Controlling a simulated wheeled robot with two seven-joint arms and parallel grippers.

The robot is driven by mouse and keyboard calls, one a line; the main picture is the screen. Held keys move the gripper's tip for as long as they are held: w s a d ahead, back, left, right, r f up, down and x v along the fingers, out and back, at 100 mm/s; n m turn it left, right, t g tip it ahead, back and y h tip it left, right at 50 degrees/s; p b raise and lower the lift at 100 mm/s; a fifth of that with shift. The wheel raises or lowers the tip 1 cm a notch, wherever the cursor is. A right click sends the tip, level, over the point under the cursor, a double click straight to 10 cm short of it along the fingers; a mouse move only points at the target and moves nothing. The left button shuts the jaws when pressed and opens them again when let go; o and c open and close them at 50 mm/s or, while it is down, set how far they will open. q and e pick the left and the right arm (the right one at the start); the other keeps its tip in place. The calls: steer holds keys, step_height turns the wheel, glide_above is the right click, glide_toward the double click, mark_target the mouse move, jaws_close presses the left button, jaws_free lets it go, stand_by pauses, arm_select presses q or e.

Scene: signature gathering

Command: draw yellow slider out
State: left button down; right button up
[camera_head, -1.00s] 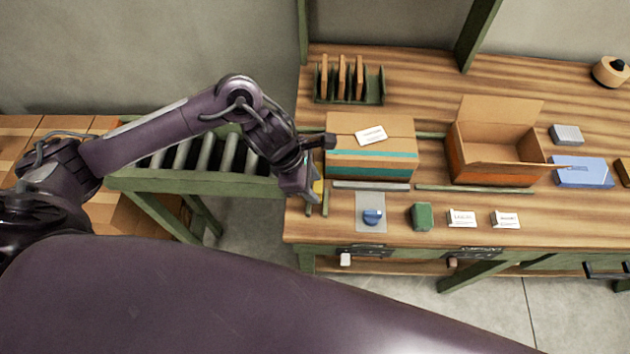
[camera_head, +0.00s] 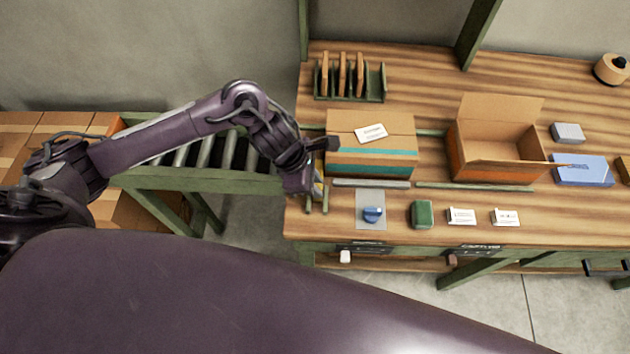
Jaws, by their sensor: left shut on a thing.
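The yellow slider (camera_head: 318,189) sits between two short green rails at the left end of the wooden table (camera_head: 400,228). Only a small patch of it shows; my gripper hides most of it. My left gripper (camera_head: 312,187) is at the slider and shut on it, just left of the closed cardboard box. My right gripper is not in view.
A closed box (camera_head: 368,155) with a teal stripe stands just right of the left gripper. An open box (camera_head: 495,150) is farther right. A blue knob (camera_head: 373,214) on a grey plate and a green block (camera_head: 421,214) lie near the front edge.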

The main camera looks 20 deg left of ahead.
arm_select(q)
steer(key=shift+s+d+f, duration=0.1)
steer(key=shift+s+f, duration=0.05)
steer(key=shift+s, duration=0.2)
steer(key=s+b, duration=0.1)
steer(key=s, duration=0.1)
steer(key=s+d+b, duration=0.1)
steer(key=shift+s, duration=0.35)
steer(key=shift+s+d+b, duration=0.2)
steer(key=shift+s+b, duration=0.1)
steer(key=shift+s, duration=0.1)
steer(key=c, duration=1.3)
jaws_free()
steer(key=shift+s, duration=0.1)
